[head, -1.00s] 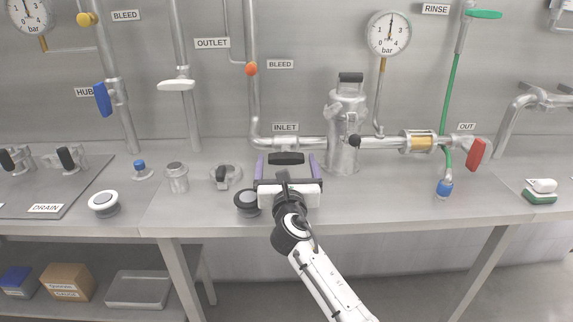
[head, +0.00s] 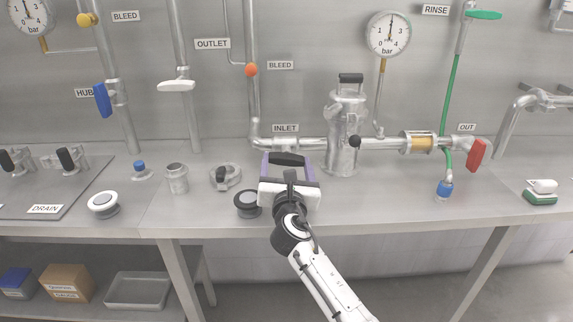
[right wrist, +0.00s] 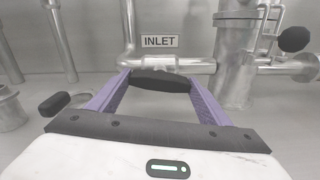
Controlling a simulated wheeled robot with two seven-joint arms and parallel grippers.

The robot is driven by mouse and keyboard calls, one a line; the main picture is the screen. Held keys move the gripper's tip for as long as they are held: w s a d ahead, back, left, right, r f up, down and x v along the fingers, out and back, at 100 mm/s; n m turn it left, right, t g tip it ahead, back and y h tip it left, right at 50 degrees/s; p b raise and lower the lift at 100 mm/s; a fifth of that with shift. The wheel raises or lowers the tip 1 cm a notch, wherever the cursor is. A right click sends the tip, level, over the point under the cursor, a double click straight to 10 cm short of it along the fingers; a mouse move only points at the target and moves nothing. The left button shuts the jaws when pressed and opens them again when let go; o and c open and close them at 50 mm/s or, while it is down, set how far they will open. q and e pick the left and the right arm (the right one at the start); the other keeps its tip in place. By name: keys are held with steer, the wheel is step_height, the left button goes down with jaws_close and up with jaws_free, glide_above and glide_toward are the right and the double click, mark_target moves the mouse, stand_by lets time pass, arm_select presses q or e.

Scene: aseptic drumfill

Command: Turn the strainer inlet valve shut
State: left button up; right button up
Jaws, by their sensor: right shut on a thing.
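The INLET label (head: 285,128) hangs above a horizontal steel pipe that runs to the upright strainer body (head: 344,135). The inlet valve's black handle (head: 287,159) sits in front of this pipe, its long side roughly along it and slightly tilted. My right gripper (head: 289,162) is shut on the handle, with a purple finger at each end. The right wrist view also shows the black handle (right wrist: 160,82) between the fingers, below the INLET label (right wrist: 160,41). The valve body under the handle is mostly hidden. My left gripper is not in view.
A round black-and-grey knob (head: 247,203) stands close left of my right gripper. A clamp with a black handle (head: 222,174) and a steel cup (head: 177,178) lie farther left. A red handle (head: 476,155) is at the OUT end. The bench front right of my arm is clear.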

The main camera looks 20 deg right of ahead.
steer(key=m, duration=0.3)
steer(key=shift+f+m+b, duration=0.1)
steer(key=shift+m+b, duration=0.2)
steer(key=shift+b, duration=0.05)
steer(key=m, duration=0.2)
steer(key=shift+m+b, duration=0.4)
steer(key=m+b, duration=0.1)
steer(key=m, duration=0.1)
steer(key=shift+m, duration=0.3)
steer(key=m+b, duration=0.1)
steer(key=m, duration=0.2)
steer(key=shift+m, duration=0.3)
steer(key=shift+m+b, duration=0.55)
steer(key=shift+m, duration=0.45)
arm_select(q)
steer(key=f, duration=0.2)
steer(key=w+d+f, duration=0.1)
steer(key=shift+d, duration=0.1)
arm_select(e)
steer(key=shift+m, duration=0.7)
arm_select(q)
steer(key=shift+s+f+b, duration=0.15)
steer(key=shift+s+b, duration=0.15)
arm_select(e)
steer(key=o, duration=1)
steer(key=shift+o, duration=0.3)
